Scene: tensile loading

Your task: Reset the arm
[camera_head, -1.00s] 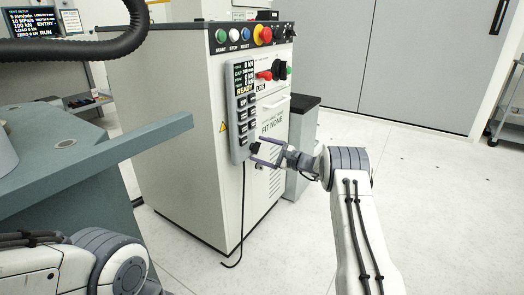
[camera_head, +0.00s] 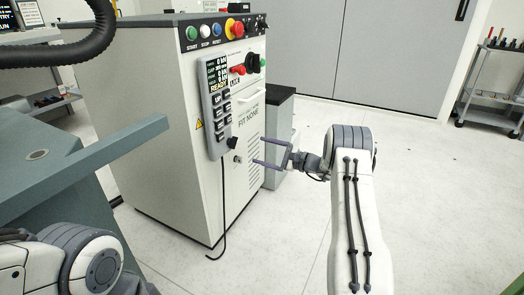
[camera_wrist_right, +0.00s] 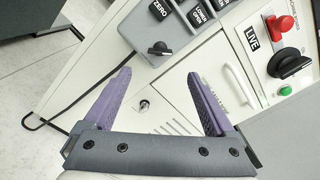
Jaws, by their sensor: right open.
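My right gripper (camera_head: 272,151) is open and empty in the head view, its two purple fingers pointing left toward the front of the white machine cabinet (camera_head: 150,110). In the right wrist view the same gripper (camera_wrist_right: 160,95) shows its fingers spread wide with nothing between them; the cabinet front with a keyhole lies beyond. The hand-held control panel (camera_head: 218,106) hangs on the cabinet's edge, its screen lit. Its lower end with a black knob (camera_wrist_right: 160,48) shows beyond the fingers. Part of my left arm shows at lower left; its gripper is out of view.
A grey-green machine beam (camera_head: 110,147) juts in from the left. A black cable (camera_head: 224,215) hangs below the panel. Coloured buttons and a red-yellow stop (camera_head: 234,28) sit atop the cabinet. A small cart (camera_head: 492,85) stands at far right.

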